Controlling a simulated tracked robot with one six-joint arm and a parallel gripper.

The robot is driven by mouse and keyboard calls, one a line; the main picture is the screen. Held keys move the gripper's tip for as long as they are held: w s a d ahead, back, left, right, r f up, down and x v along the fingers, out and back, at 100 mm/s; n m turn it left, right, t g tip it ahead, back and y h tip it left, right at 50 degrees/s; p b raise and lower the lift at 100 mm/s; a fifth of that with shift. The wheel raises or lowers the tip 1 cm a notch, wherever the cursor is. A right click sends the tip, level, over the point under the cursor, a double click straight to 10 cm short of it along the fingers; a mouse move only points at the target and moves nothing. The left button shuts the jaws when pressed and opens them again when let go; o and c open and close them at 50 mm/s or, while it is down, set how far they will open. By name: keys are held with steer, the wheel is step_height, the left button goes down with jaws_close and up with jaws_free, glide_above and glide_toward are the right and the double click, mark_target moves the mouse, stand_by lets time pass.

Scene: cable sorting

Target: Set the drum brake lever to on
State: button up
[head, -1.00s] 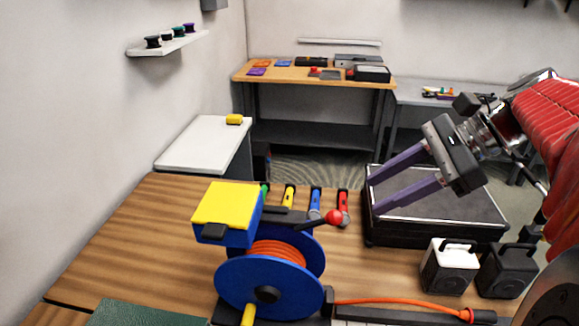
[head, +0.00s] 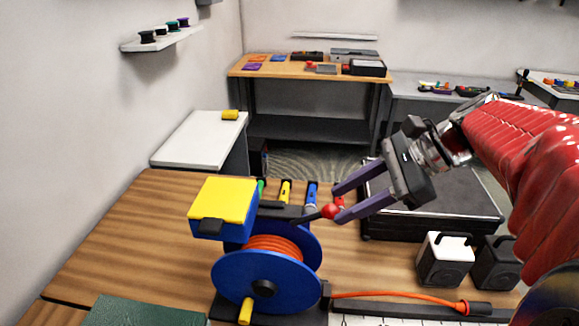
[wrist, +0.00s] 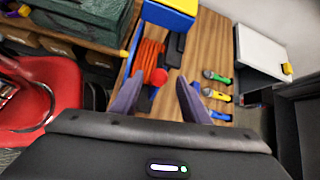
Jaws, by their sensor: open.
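The drum brake lever is a dark bar with a red ball knob (head: 329,211), sticking out to the right from the top of the blue cable drum (head: 262,285). The drum carries orange cable (head: 272,246). My gripper (head: 336,203) is open, its two purple fingers pointing left at the knob. In the head view the knob overlaps the space between the fingertips. In the wrist view the knob (wrist: 158,77) shows between the fingers, just beyond the left fingertip; I cannot tell whether they touch.
A yellow-lidded blue box (head: 224,208) sits above the drum's left side. A black case (head: 430,222) and two small speakers (head: 444,260) stand to the right. The wooden table (head: 130,235) is clear on the left.

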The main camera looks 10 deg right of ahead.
mark_target(328, 210)
steer(key=x, duration=0.6)
steer(key=shift+w+a+f, duration=0.1)
steer(key=shift+a+f, duration=0.1)
steer(key=shift+f, duration=0.1)
steer(key=shift+r, duration=0.1)
jaws_close()
stand_by(0.4)
